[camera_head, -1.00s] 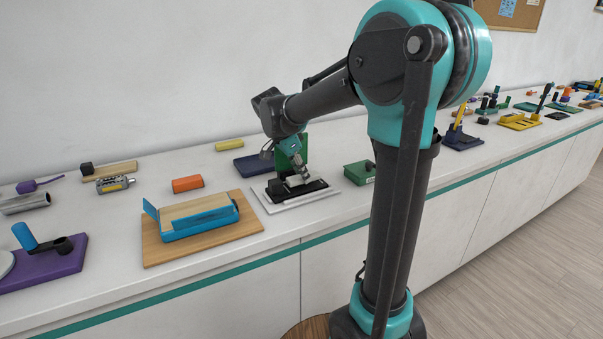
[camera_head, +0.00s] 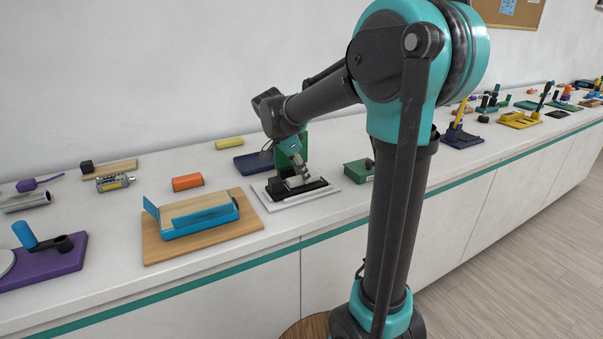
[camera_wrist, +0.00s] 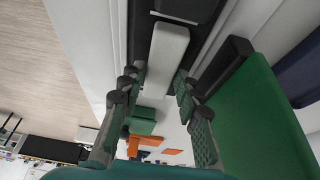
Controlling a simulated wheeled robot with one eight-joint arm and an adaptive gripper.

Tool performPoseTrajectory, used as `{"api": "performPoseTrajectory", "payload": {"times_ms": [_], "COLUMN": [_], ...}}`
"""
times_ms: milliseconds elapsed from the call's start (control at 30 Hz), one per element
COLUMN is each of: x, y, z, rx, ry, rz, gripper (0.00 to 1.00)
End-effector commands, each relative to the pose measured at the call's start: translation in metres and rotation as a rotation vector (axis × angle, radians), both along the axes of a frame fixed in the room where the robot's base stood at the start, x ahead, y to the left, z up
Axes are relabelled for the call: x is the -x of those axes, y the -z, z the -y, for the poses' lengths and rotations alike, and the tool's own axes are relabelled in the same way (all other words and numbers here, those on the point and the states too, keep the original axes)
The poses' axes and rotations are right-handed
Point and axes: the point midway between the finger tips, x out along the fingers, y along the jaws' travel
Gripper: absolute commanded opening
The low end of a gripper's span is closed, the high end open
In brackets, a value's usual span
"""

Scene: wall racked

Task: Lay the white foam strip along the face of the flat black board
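The white foam strip (camera_wrist: 168,52) is a pale block seen lengthwise in the wrist view. Its near end lies between the fingertips of my gripper (camera_wrist: 160,82). A finger is against each long side with no clear gap, so the gripper looks shut on it. The flat black board (camera_wrist: 182,8) shows around and behind the strip's far end. In the head view the board (camera_head: 316,190) lies on a white base plate, and the strip (camera_head: 294,181) is low over it, below my gripper (camera_head: 302,177). I cannot tell whether the strip touches the board.
A green upright panel (camera_wrist: 262,110) stands close to the right of the fingers in the wrist view. A green box (camera_head: 357,171) is to the right in the head view. A blue tray on a wooden board (camera_head: 158,250) is to the left. The wall is behind.

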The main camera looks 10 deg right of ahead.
Motion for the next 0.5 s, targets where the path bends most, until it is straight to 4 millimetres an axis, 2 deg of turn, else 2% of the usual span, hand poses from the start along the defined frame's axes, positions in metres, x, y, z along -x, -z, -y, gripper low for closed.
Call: {"api": "performPoseTrajectory", "payload": {"times_ms": [33, 133, 500], "x": [0.0, 0.0, 0.0005], "y": [0.0, 0.0, -0.0047], "z": [0.0, 0.0, -0.0021], "rx": [0.0, 0.0, 0.0], "ry": [0.0, 0.0, -0.001], "rz": [0.0, 0.0, 0.0], "gripper": [0.42, 0.53, 0.53]}}
